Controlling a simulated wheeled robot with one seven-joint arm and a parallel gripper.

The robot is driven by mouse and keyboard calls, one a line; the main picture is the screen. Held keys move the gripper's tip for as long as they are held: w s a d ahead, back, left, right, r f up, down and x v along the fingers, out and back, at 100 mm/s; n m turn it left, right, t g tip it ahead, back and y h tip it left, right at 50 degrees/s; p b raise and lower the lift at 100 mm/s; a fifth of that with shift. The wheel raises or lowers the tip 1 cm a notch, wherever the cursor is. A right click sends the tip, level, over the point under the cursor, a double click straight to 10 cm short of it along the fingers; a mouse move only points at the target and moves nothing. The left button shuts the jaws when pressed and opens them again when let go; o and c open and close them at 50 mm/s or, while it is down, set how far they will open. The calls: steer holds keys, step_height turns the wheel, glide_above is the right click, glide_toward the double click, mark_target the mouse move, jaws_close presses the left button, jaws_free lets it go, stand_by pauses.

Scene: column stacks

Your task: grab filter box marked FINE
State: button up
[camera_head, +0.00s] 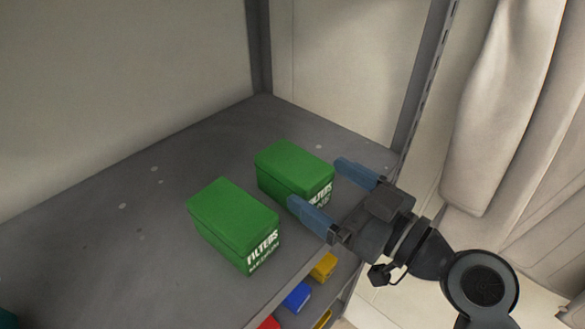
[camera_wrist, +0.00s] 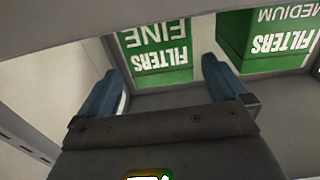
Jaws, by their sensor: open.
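The green filter box marked FINE (camera_head: 287,166) stands on the grey shelf, to the right of its neighbour. Its FILTERS FINE label faces my gripper and appears upside down in the wrist view (camera_wrist: 158,50). My gripper (camera_head: 316,182) is open and empty at the front of this box. In the wrist view my gripper (camera_wrist: 160,68) has one finger to each side of the label. I cannot tell how far the fingers reach past the front face. The jaws show no contact with the box.
A second green filter box (camera_head: 228,218), marked MEDIUM in the wrist view (camera_wrist: 262,38), stands close beside the FINE box. A grey upright post (camera_head: 416,85) rises right of the shelf. Yellow (camera_head: 323,267), blue (camera_head: 296,297) and red items show below.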

mark_target(298, 172)
steer(key=p+x, duration=0.1)
steer(key=x, duration=0.5)
steer(key=shift+s+f+p, duration=0.1)
steer(key=shift+f+p, duration=0.05)
steer(key=shift+p, duration=0.25)
steer(key=c, duration=1.1)
